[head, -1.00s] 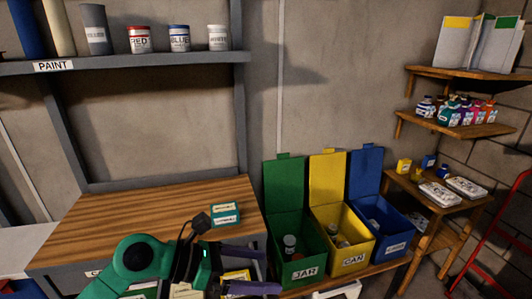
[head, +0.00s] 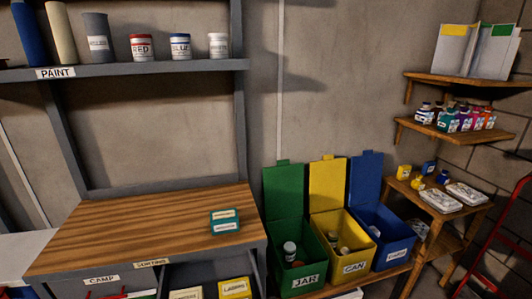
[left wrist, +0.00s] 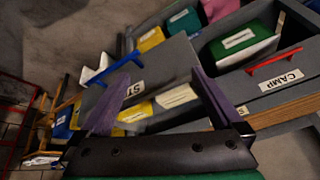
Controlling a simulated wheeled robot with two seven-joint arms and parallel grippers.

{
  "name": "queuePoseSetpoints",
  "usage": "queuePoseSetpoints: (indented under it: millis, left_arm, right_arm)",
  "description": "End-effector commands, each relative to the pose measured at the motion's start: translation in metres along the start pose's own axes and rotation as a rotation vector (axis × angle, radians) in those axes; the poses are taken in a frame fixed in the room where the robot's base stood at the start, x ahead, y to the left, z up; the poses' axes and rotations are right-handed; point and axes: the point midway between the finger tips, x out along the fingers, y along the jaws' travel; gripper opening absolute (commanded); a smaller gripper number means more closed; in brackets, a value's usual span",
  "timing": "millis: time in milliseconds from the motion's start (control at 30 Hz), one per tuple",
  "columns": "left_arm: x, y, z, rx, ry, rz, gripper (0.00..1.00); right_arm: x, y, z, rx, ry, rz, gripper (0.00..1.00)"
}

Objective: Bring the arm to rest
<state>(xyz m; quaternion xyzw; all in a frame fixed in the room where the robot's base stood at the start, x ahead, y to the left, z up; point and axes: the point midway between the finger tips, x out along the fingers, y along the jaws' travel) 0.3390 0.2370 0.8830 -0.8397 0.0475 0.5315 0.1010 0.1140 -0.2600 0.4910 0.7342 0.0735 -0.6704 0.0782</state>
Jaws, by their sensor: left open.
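My left gripper (left wrist: 160,105) shows in the left wrist view, with its two purple fingers spread apart and nothing between them. The view past the fingers is tilted and takes in the front of the workbench, with the CAMP label (left wrist: 281,80) at the right. In the head view neither gripper is in sight. The wooden workbench top (head: 130,230) holds only a small teal box with white labels (head: 225,221) near its right edge.
Open green JAR (head: 303,278), yellow CAN (head: 355,265) and blue (head: 397,255) bins stand right of the workbench. A paint shelf (head: 130,70) hangs above the bench. A small wooden stand (head: 440,208) and a red metal frame (head: 500,235) are at the far right.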

Motion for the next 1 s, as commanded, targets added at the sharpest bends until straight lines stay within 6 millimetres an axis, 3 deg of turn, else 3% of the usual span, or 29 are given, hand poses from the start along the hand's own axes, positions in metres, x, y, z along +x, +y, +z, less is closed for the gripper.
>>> queuePoseSetpoints:
  millis: [67,100,267,467,567,700,833,900,1000]
  left_arm:
    - [-0.001,0.015,0.031,-0.051,-0.11,0.066,1.0]
    - [0.011,0.02,0.042,-0.062,-0.143,0.083,1.0]
    - [0.086,0.028,0.065,-0.052,-0.165,0.081,1.0]
    - [0.186,0.043,0.121,-0.042,-0.205,0.088,1.0]
    - [0.244,0.053,0.171,-0.035,-0.235,0.093,1.0]
    - [0.316,0.069,0.271,-0.022,-0.285,0.1,1.0]
    - [0.345,0.077,0.356,-0.01,-0.32,0.105,1.0]
    - [0.348,0.078,0.385,-0.006,-0.331,0.106,1.0]
    - [0.346,0.079,0.404,-0.003,-0.337,0.107,1.0]
  right_arm:
    - [0.0,0.0,-0.001,0.0,0.001,0.0,0.5]
    - [0.004,0.0,0.0,0.0,0.001,0.0,0.5]
    - [0.019,0.0,0.001,0.0,0.002,0.0,0.5]
    - [0.04,-0.001,0.002,0.0,0.002,0.0,0.5]
    - [0.054,-0.001,0.003,0.0,0.003,0.0,0.5]
    - [0.078,-0.001,0.006,0.0,0.002,0.0,0.5]
    - [0.093,-0.002,0.007,0.0,0.002,0.0,0.5]
    - [0.097,-0.002,0.008,-0.001,0.001,0.0,0.5]
    - [0.098,-0.002,0.008,0.0,0.001,0.0,0.5]
